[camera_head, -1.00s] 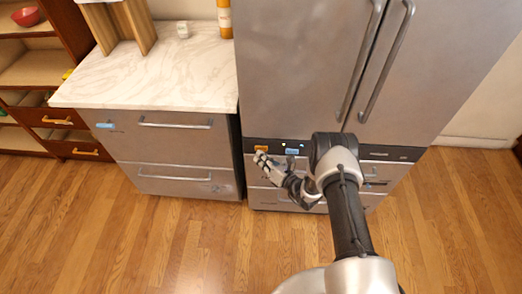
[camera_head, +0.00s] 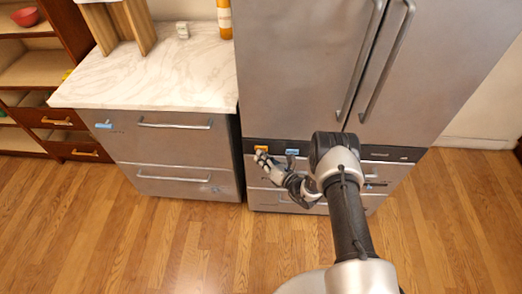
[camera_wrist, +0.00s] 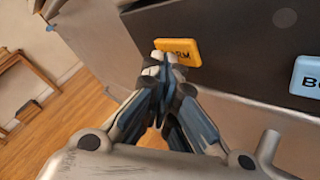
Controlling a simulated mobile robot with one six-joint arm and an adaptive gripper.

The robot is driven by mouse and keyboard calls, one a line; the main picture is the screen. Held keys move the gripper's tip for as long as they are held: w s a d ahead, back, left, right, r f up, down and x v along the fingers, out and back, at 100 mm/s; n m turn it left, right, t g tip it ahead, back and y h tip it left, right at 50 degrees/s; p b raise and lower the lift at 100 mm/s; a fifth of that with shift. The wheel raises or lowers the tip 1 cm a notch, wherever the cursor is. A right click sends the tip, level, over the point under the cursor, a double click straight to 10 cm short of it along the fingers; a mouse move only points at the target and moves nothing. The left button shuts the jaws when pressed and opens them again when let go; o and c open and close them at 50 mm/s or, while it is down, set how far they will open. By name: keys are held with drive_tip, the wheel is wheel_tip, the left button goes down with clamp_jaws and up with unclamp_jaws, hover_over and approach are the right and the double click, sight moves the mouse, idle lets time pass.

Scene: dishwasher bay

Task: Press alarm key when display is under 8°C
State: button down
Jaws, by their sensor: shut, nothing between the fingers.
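An orange key (camera_head: 261,148) is on the dark strip (camera_head: 375,152) across the front of the steel fridge. In the wrist view, the orange key (camera_wrist: 187,48) shows the letters "RM", with the rest of its label covered by my fingers. My gripper (camera_head: 259,157) is shut and empty, with its fingertips (camera_wrist: 158,56) at the left part of the key. They overlap its lower edge, and I cannot tell whether they press it. No temperature reading is legible in either view.
A blue key (camera_head: 292,152) is right of the orange one; in the wrist view (camera_wrist: 307,77) its label begins with "B". A marble-topped counter (camera_head: 160,75) stands to the left of the fridge. The wooden floor (camera_head: 200,250) in front is clear.

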idle(0.4)
drive_tip(key=shift+s+p, duration=0.35)
drive_tip(key=shift+s, duration=0.4)
drive_tip(key=shift+s+a+p, duration=0.1)
drive_tip(key=shift+s+p, duration=0.9)
drive_tip(key=shift+s, duration=1.5)
